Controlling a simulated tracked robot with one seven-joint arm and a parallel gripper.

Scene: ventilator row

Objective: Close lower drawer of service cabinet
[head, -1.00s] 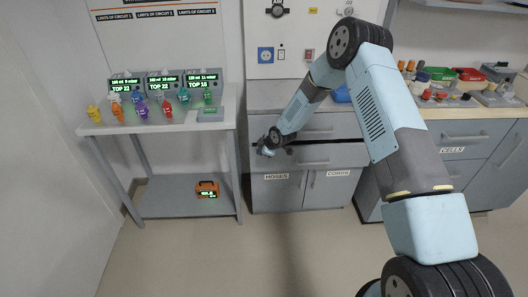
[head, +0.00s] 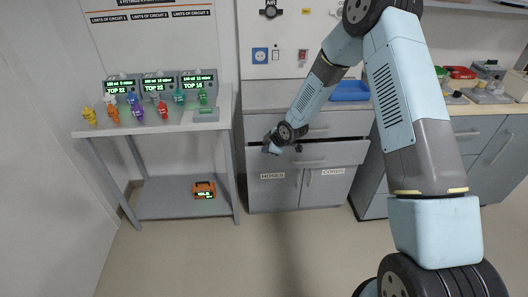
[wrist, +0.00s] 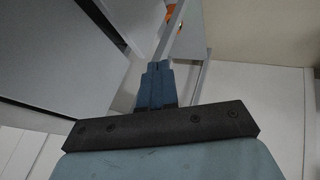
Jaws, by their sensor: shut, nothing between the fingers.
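The grey service cabinet (head: 258,195) stands at the middle of the head view, with two drawers above two doors. Its lower drawer (head: 335,154) stands out a little, with a dark gap along its top edge. My gripper (head: 270,148) is at the left end of this drawer's front in the head view; I cannot tell whether it touches. In the wrist view my gripper (wrist: 157,84) is shut and empty, beside a large grey panel (wrist: 65,40) on the left. The drawer's left end is partly hidden by my wrist.
A grey side table (head: 180,120) with coloured bottles and display units stands left of the cabinet. An orange box (head: 204,190) lies on its lower shelf. A blue tray (head: 349,91) sits on the cabinet top. A workbench (head: 485,109) is at right. The front floor is clear.

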